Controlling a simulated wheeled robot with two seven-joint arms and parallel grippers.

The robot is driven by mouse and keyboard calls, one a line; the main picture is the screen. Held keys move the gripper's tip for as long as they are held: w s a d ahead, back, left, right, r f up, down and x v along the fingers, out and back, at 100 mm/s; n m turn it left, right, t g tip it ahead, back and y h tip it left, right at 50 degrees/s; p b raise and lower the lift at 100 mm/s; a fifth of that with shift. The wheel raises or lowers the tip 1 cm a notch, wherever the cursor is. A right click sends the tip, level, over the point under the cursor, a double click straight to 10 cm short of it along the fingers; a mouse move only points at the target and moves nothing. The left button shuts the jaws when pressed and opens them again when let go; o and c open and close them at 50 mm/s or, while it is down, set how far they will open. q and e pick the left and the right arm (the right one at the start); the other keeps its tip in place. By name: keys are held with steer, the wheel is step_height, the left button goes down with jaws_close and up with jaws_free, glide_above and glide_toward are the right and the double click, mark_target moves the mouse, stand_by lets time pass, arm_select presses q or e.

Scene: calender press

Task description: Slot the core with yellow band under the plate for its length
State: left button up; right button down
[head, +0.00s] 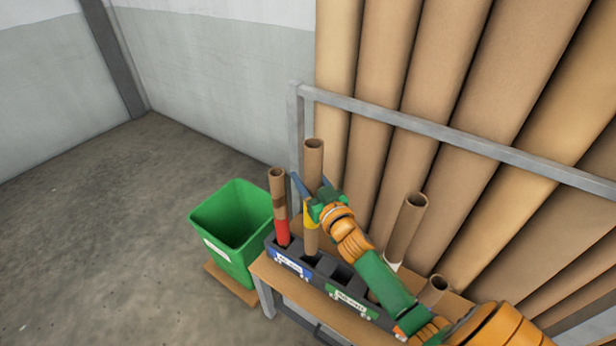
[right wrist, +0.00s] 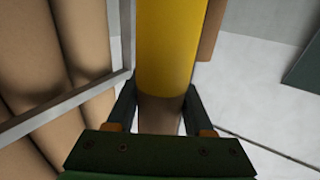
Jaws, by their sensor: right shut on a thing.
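A brown cardboard core with a yellow band (head: 310,218) stands near upright in the head view. My right gripper (head: 313,190) is shut on it, around its middle. In the right wrist view the yellow band (right wrist: 168,45) shows large beyond the fingers (right wrist: 160,110). The core's lower end is at the dark slotted rack (head: 318,263); I cannot tell whether it is inside a slot or just above. The rack carries a blue plate (head: 290,264) at left and a green plate (head: 350,302) at right; their lettering is too small to read. My left gripper is not in view.
A core with a red band (head: 281,228) stands in the rack's left end. Other cores (head: 407,225) (head: 433,290) stand at right, partly behind my arm. A green bin (head: 232,232) is left of the bench (head: 268,272). Large rolls (head: 440,80) stand behind a grey rail (head: 440,132).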

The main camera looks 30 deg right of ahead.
step_height(320, 180, down, 8)
steer(key=b, duration=0.6)
steer(key=shift+f+b, duration=0.15)
steer(key=shift+b, duration=0.15)
steer(key=shift+f+b, duration=2.1)
steer(key=shift+f, duration=0.35)
steer(key=shift+c, duration=1)
jaws_free()
steer(key=shift+r, duration=0.1)
steer(key=s+p, duration=0.1)
steer(key=s, duration=0.6)
steer(key=shift+a, duration=0.45)
